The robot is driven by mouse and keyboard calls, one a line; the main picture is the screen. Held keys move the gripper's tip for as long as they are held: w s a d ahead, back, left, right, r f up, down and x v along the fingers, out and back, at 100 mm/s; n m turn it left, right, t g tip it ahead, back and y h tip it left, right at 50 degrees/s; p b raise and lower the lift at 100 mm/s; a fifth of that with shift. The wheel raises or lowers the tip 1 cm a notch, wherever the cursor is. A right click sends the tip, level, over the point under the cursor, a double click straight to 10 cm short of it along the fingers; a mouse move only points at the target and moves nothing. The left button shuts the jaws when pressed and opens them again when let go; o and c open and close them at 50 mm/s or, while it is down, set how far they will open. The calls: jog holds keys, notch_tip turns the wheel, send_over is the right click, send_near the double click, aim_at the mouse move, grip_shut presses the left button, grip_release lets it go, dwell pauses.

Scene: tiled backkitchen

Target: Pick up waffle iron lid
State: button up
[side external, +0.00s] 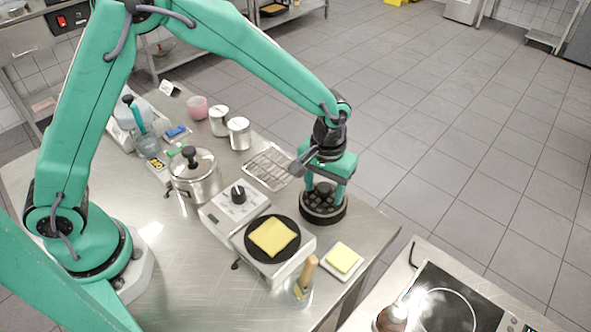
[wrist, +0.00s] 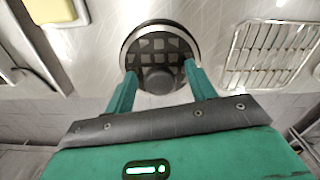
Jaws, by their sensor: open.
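The waffle iron lid (side external: 323,208) is a round black grid disc with a dark knob, lying on the steel table to the right of the waffle iron. In the wrist view the lid (wrist: 158,46) is at the top middle, its knob (wrist: 154,80) toward me. My gripper (side external: 324,184) points down over the lid. In the wrist view my gripper (wrist: 160,76) is open, with one finger on each side of the knob. I cannot tell whether the fingers touch it. The white waffle iron (side external: 283,272) has a yellow square (side external: 273,236) on its black round plate (side external: 258,252).
A wire rack (side external: 268,167) lies behind the lid. A small white plate (side external: 329,268) with yellow squares and a glass with a wooden-handled tool (side external: 307,275) stand at the front. A steel pot (side external: 196,180) and metal mugs (side external: 239,133) stand further left. The table's right edge is close to the lid.

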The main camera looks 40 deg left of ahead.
aim_at(325, 187)
jog(key=shift+c, duration=0.4)
jog(key=c, duration=1.1)
jog(key=shift+r, duration=0.15)
jog(key=shift+r, duration=0.45)
notch_tip(325, 187, up, 3)
jog(key=shift+d+r, duration=0.1)
jog(key=shift+r, duration=0.05)
jog(key=s+d+r, duration=0.6)
jog(key=s, duration=0.3)
jog(key=shift+s+d+r, duration=0.2)
jog(key=shift+s+r, duration=0.1)
jog(key=shift+s, duration=0.05)
jog(key=s+a+r, duration=0.1)
jog(key=s+a, duration=0.4)
jog(key=a, duration=0.1)
jog(key=shift+s+a, duration=0.3)
jog(key=shift+s, duration=0.1)
